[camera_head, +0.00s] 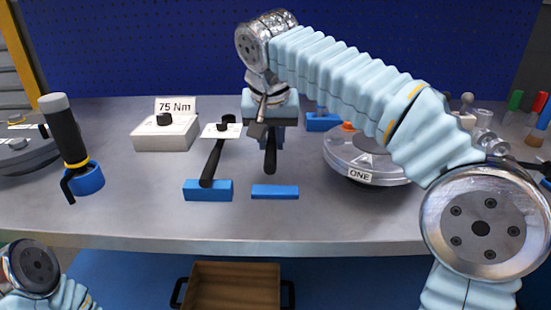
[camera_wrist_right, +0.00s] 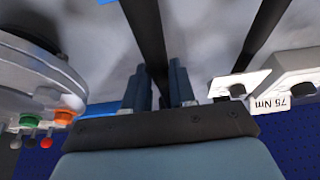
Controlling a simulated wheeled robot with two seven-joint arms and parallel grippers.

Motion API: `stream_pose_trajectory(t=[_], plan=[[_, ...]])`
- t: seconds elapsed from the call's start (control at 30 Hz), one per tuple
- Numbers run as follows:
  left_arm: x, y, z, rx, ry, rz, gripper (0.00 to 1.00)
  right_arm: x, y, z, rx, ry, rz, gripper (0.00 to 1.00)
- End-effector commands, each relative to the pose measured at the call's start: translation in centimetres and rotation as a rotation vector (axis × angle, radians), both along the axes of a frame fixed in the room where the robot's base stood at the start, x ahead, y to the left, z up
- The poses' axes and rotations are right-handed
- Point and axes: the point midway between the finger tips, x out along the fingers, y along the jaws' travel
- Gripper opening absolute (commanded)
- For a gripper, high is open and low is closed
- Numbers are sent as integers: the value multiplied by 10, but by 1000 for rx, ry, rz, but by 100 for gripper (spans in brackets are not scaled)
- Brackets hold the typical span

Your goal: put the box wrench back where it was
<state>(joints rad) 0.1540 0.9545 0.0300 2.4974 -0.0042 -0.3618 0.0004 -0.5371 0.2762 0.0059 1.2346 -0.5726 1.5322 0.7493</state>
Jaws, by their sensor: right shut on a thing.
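My right gripper (camera_head: 268,118) is shut on a black-handled tool, which I take to be the box wrench (camera_head: 270,158). Its dark handle hangs toward the table front; its head is hidden behind the gripper. In the right wrist view the dark handle (camera_wrist_right: 148,35) runs out between the two fingers (camera_wrist_right: 165,85). The handle's end shows just behind a low blue block (camera_head: 275,192); I cannot tell the gap between them. Another blue block (camera_head: 322,122) stands behind, right of the gripper. My left gripper is out of view.
A similar black-handled tool (camera_head: 213,160) rests on a blue block (camera_head: 208,190) to the left. The 75 Nm box (camera_head: 166,134) is behind it. A round flanged shell marked ONE (camera_head: 365,160) is close on the right. A black tool (camera_head: 65,130) stands in a blue holder (camera_head: 84,180).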

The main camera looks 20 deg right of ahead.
Motion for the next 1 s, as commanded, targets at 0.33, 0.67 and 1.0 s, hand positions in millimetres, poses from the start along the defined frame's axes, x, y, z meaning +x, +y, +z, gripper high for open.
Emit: stream_pose_trajectory(t=[0.33, 0.67, 1.0], plan=[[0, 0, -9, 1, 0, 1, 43, 5, -11, -40, 0, 0, 0, 0], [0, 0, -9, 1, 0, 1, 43, 6, -10, -44, 2, -1, 1, 0], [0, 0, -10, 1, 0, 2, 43, 5, -10, -46, 1, 0, 0, 50]])
